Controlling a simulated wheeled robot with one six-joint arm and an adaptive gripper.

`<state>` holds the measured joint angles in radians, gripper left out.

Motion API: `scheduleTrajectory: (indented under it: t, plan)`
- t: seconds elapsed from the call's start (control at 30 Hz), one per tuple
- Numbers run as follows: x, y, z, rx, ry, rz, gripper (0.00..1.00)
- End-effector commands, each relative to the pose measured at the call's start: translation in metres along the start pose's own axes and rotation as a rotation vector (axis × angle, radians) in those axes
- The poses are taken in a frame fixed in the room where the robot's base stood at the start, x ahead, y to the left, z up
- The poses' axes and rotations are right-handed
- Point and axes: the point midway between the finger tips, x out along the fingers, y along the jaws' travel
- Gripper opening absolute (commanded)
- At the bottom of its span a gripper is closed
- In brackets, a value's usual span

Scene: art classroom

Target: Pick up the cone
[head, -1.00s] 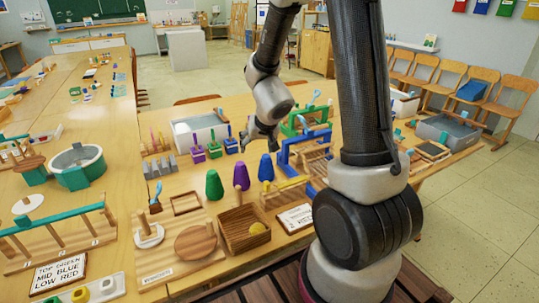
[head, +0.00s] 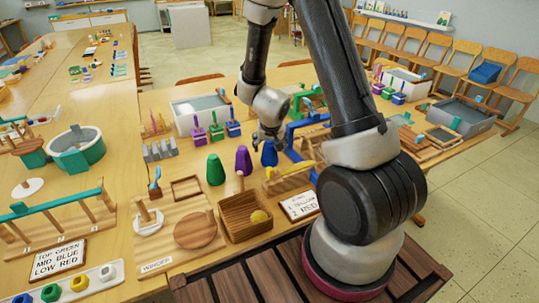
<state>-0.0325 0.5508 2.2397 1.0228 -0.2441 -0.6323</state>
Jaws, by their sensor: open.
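Three cones stand upright in a row on the wooden table: a green cone (head: 215,170), a purple cone (head: 243,161) and a blue cone (head: 269,155). My gripper (head: 269,139) is open and empty, pointing down at the top of the blue cone. Its fingers overlap the cone's tip in the picture. I cannot tell whether they touch it or reach around it.
A wooden box (head: 232,228) with a yellow ball (head: 259,218) stands in front of the cones. Blue frames (head: 302,140) stand close to the right. Purple and blue pegged blocks and a grey tub (head: 196,108) are behind. A sign (head: 300,205) lies at the front edge.

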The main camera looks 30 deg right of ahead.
Motion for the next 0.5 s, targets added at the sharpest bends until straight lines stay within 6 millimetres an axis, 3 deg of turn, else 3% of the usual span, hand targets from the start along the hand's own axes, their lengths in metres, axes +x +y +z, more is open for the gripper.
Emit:
scheduleTrajectory:
  t: [0.13, 0.4, 0.5]
  plan:
    - [0.018, 0.0, 0.001, -0.002, -0.001, 0.001, 0.71]
    - [0.021, 0.0, -0.001, 0.0, 0.001, 0.0, 0.71]
    - [0.021, 0.0, -0.001, 0.0, 0.001, 0.0, 0.55]
